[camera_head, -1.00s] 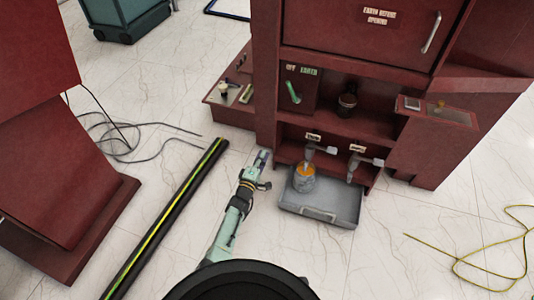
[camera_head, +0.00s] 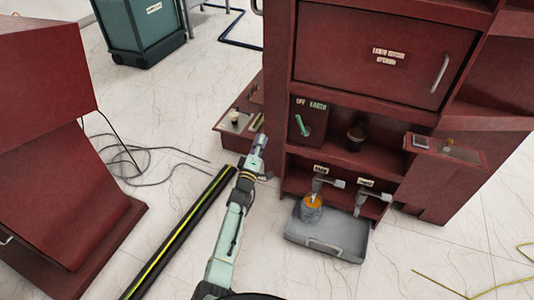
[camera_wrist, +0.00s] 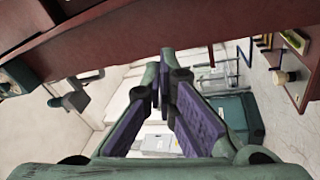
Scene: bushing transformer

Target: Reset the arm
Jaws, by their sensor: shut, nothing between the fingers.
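My arm reaches up from the bottom centre of the head view. My gripper (camera_head: 260,141) is at its end, in front of the left edge of the red cabinet (camera_head: 375,48). It also shows in the wrist view (camera_wrist: 163,88), where its green fingers with purple pads come together at the tips with nothing between them. It holds nothing.
A grey tray (camera_head: 300,234) with a metal container (camera_head: 311,208) stands below two taps, right of my arm. A black-and-yellow strip (camera_head: 175,240) lies on the floor to the left. A red cabinet (camera_head: 50,130) stands far left. A red side shelf (camera_head: 229,127) is near my gripper.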

